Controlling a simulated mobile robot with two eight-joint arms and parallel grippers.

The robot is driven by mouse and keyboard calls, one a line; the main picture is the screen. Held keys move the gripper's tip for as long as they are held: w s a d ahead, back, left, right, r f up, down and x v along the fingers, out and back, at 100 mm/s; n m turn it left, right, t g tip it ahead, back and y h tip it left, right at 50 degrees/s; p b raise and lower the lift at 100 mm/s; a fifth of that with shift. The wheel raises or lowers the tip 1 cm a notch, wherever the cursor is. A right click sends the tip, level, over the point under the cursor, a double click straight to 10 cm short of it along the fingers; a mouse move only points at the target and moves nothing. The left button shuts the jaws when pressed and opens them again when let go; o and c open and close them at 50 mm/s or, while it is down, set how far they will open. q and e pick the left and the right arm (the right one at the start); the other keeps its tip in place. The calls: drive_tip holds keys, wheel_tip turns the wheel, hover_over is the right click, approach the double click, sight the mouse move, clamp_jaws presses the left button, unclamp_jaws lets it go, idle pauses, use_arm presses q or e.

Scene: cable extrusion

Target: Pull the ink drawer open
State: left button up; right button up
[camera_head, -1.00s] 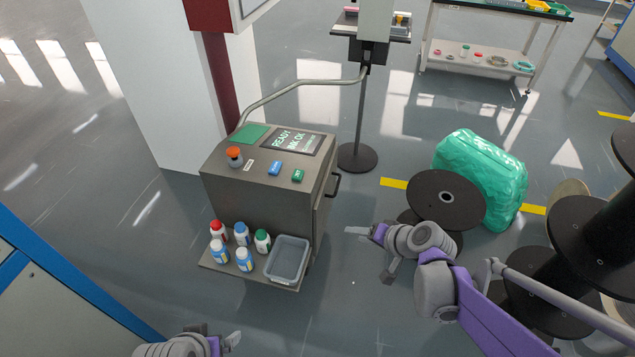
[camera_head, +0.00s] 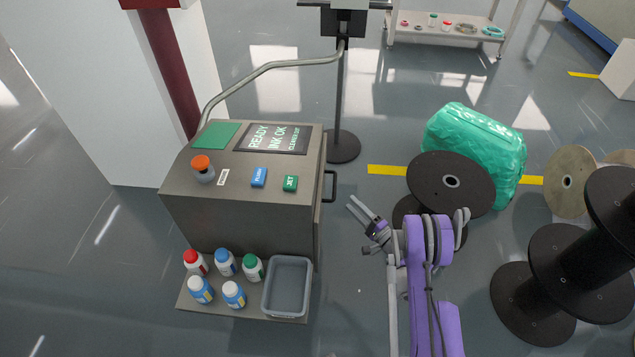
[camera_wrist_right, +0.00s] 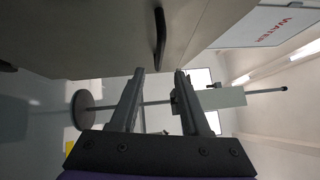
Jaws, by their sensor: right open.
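The grey ink cabinet (camera_head: 245,225) stands left of centre in the head view, its top panel reading "READY INK OK". A dark handle (camera_head: 330,186) sticks out from its right side. The handle also shows in the right wrist view (camera_wrist_right: 160,38), just beyond and above the fingertips. My right gripper (camera_head: 361,208) is open and empty, a little to the right of the handle and apart from it. Its two fingers show in the right wrist view (camera_wrist_right: 158,75) with nothing between them. The drawer front is mostly edge-on in the head view. My left gripper is out of view.
A shelf with several bottles (camera_head: 225,262) and a grey tray (camera_head: 287,286) juts from the cabinet's front. A stand with a round base (camera_head: 343,147) is behind. Black spools (camera_head: 451,181) and a green wrapped bundle (camera_head: 476,150) lie to the right. Floor beside the handle is clear.

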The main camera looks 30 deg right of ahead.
sight(334, 185)
drive_tip(key=b+x, duration=0.1)
drive_tip(key=x, duration=0.9)
drive_tip(key=shift+w+d, duration=0.1)
drive_tip(key=shift+w, duration=0.25)
clamp_jaws()
idle(1.0)
